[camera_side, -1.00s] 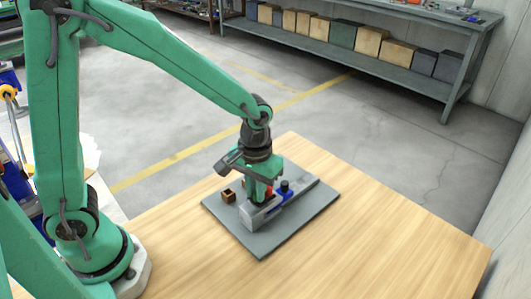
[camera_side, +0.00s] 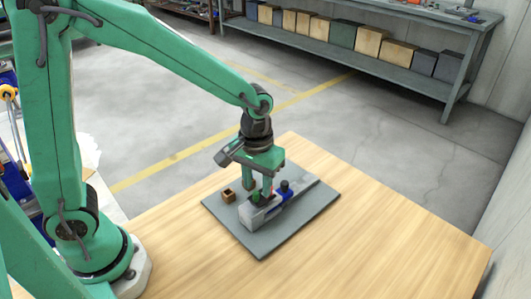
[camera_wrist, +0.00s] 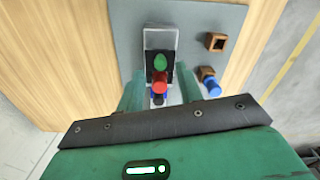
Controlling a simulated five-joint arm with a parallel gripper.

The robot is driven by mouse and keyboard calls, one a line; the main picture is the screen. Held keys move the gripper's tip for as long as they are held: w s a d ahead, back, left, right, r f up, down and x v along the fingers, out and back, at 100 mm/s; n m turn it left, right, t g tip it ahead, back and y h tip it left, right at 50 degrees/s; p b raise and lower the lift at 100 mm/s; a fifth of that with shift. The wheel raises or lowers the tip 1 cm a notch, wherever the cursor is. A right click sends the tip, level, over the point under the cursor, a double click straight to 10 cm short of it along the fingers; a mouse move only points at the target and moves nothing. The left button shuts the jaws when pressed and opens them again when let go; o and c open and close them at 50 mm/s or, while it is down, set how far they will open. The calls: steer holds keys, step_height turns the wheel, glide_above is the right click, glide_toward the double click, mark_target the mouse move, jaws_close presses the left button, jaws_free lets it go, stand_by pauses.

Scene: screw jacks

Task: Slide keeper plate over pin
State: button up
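My gripper (camera_wrist: 162,92) is open, its two green fingers spread on either side of a red round piece (camera_wrist: 160,81) in the wrist view, with gaps beside it. A green knob (camera_wrist: 160,62) on a dark plate stands just beyond the red piece, on a grey block (camera_wrist: 158,38). In the side view my gripper (camera_side: 262,186) is above the grey block (camera_side: 256,216). A blue piece with a dark top (camera_side: 283,188) stands to its right. I cannot tell which part is the keeper plate or which is the pin.
A grey base plate (camera_side: 270,240) lies on the wooden table (camera_side: 370,240). A brown square piece with a dark opening (camera_wrist: 215,41) sits on it. Beside it, a blue knob (camera_wrist: 212,86) adjoins another brown piece. The table to the right is clear.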

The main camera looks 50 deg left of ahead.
step_height(320, 180, up, 6)
steer(key=shift+f, duration=0.1)
stand_by(0.5)
steer(key=shift+s+a+r, duration=0.15)
steer(key=shift+a+r, duration=0.1)
steer(key=shift+r, duration=0.05)
steer(key=s+a+r+m+t, duration=0.3)
steer(key=s+a+r+t, duration=0.2)
steer(key=s+a+r, duration=0.2)
steer(key=shift+s+a+r+t, duration=0.15)
steer(key=shift+s+a+t, duration=0.15)
steer(key=shift+s+a, duration=1.5)
steer(key=shift+s+d, duration=0.45)
steer(key=shift+d, duration=0.15)
steer(key=shift+c, duration=0.4)
